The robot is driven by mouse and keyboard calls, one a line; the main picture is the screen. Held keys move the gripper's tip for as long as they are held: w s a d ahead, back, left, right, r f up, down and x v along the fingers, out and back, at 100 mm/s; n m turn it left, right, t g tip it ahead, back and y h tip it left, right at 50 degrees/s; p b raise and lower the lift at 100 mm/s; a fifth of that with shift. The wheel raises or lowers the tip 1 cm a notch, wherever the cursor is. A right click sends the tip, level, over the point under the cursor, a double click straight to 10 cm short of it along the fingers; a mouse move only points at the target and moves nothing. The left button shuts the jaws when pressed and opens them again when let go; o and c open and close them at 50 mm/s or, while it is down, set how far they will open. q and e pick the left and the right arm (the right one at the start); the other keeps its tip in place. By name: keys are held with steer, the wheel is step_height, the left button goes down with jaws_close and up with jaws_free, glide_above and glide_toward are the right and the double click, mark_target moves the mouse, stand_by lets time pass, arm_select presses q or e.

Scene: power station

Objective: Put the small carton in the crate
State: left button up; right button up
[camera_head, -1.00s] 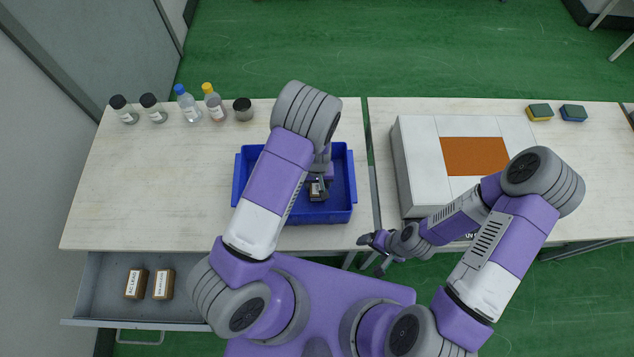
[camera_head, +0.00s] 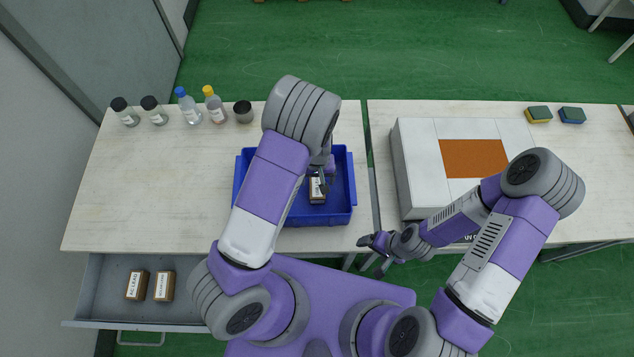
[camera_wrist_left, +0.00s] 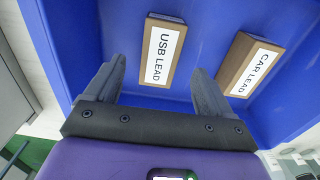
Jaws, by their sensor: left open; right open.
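The blue crate (camera_head: 341,214) stands on the left table. One small brown carton with a white label (camera_head: 318,190) shows inside it in the head view. In the left wrist view, a carton marked USB LEAD (camera_wrist_left: 163,52) and a carton marked CAR LEAD (camera_wrist_left: 250,66) lie apart on the crate floor. My left gripper (camera_wrist_left: 157,75) is open above the crate, the USB LEAD carton showing between its fingers, apparently not gripped. My left arm hides part of the crate in the head view. My right gripper (camera_head: 371,255) is open and empty near the tables' front edge.
An open drawer (camera_head: 215,289) at lower left holds two brown cartons (camera_head: 149,286). Several bottles and jars (camera_head: 187,107) line the left table's back edge. A white box with an orange panel (camera_head: 413,150) stands on the right table.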

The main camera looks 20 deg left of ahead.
mark_target(317, 186)
arm_select(q)
step_height(317, 186, up, 7)
steer(key=shift+f+p, duration=0.2)
steer(key=shift+p, duration=0.2)
stand_by(0.4)
